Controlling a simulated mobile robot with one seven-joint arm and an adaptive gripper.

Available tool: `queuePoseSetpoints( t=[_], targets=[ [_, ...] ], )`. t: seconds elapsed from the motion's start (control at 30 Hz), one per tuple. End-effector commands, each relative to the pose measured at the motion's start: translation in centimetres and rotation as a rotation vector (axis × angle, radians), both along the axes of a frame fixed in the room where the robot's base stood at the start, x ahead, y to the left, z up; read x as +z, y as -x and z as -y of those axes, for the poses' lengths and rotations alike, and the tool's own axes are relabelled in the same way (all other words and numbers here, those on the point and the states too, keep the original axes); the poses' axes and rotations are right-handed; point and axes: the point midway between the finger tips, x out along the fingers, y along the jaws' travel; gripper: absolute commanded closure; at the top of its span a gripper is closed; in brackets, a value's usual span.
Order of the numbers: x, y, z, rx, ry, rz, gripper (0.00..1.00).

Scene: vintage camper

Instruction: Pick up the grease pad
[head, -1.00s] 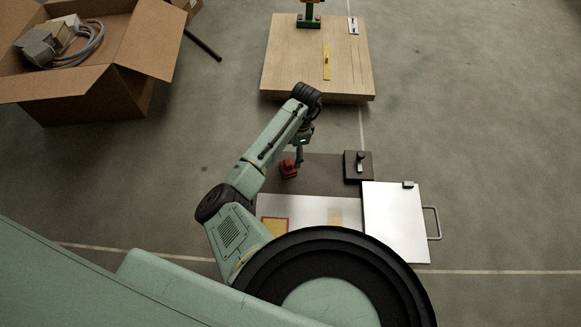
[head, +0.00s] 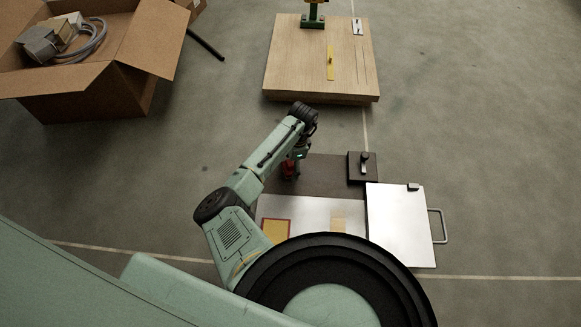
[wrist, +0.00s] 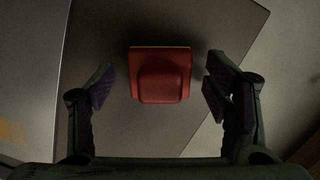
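The grease pad, which I take to be the red block with a raised, rounded top (wrist: 161,75), sits on the dark brown-grey panel (head: 330,176). It also shows in the head view (head: 289,169), partly hidden by the gripper. My gripper (wrist: 158,87) is open over it in the wrist view, one finger on each side. Gaps show between both fingers and the block, so the fingers are not touching it. In the head view my gripper (head: 294,160) is low, right at the block.
A dark block with a lever (head: 362,167) stands right of the panel. A white plate with a handle (head: 400,225) lies nearer. A white sheet (head: 310,212) bears a red-edged yellow square (head: 276,230). A wooden board (head: 300,60) and a cardboard box (head: 85,90) stand farther off.

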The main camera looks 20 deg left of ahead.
Motion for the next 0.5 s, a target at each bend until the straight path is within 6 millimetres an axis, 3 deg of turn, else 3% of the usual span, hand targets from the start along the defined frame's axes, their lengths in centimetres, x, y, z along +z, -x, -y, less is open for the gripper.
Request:
queuePoseSetpoints(
  t=[0.5],
  targets=[
    [0.02,-0.01,0.02,0.0,0.0,0.0,0.66]
  ],
)
